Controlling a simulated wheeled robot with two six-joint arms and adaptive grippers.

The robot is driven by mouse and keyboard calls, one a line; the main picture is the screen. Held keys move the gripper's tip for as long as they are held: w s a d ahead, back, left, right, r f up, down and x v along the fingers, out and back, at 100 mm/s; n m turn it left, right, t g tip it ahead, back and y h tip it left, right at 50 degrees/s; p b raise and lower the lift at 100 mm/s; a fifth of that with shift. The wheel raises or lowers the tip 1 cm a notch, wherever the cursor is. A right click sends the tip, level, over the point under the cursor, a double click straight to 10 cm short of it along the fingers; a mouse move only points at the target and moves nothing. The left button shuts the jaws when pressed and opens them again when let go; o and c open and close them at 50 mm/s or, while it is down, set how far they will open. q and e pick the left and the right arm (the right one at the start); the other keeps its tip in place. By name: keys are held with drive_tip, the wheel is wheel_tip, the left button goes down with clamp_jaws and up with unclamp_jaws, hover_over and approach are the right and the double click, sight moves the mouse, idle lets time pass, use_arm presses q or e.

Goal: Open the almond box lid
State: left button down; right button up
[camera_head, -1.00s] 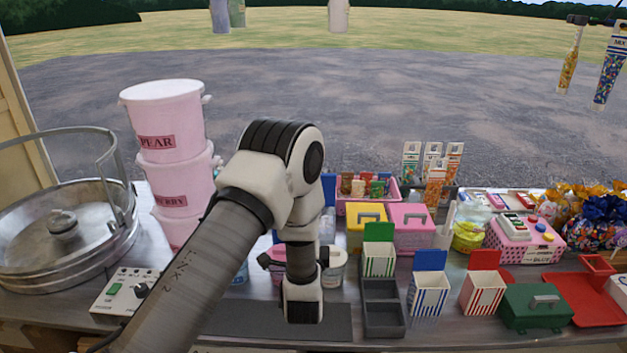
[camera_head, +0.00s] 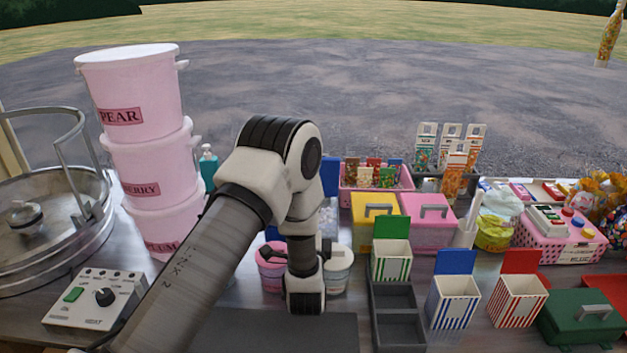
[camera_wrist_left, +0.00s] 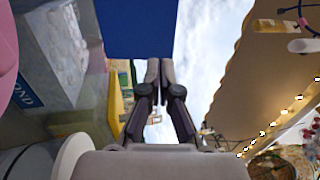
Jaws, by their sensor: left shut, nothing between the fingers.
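A clear box (camera_wrist_left: 55,60) with a blue label shows at the left of the left wrist view. Its label shows only part of a word, seemingly the end of "ALMOND". A flat blue panel (camera_wrist_left: 135,25), seemingly its lid, is at the top of that view. In the head view a blue panel (camera_head: 330,175) stands upright just right of my left arm's elbow, with the box mostly hidden behind the arm. My left gripper (camera_wrist_left: 160,66) is shut and empty, its fingertips near the blue panel's edge; contact cannot be told. My right gripper is out of view.
Yellow (camera_head: 366,232) and pink (camera_head: 425,235) handled boxes stand right of the arm. Stacked pink tubs (camera_head: 150,165) stand left. Two lidded tubs (camera_head: 270,270) flank my forearm. A grey tray (camera_head: 398,330) and striped cartons (camera_head: 455,298) fill the front right.

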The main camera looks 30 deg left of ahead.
use_arm(q)
drive_tip(key=p+x, duration=0.3)
drive_tip(key=x, duration=0.9)
drive_tip(key=shift+w+a+r+p, duration=0.2)
drive_tip(key=shift+w+r+p, duration=0.1)
drive_tip(key=shift+p, duration=0.05)
drive_tip(key=shift+r, duration=0.1)
drive_tip(key=w+g+p, duration=0.1)
drive_tip(key=w+a+h+p, duration=0.1)
drive_tip(key=shift+a+r+g+h+p, duration=0.1)
drive_tip(key=shift+r+g+h+p, duration=0.2)
drive_tip(key=shift+r+g+p, duration=0.1)
drive_tip(key=shift+f, duration=0.1)
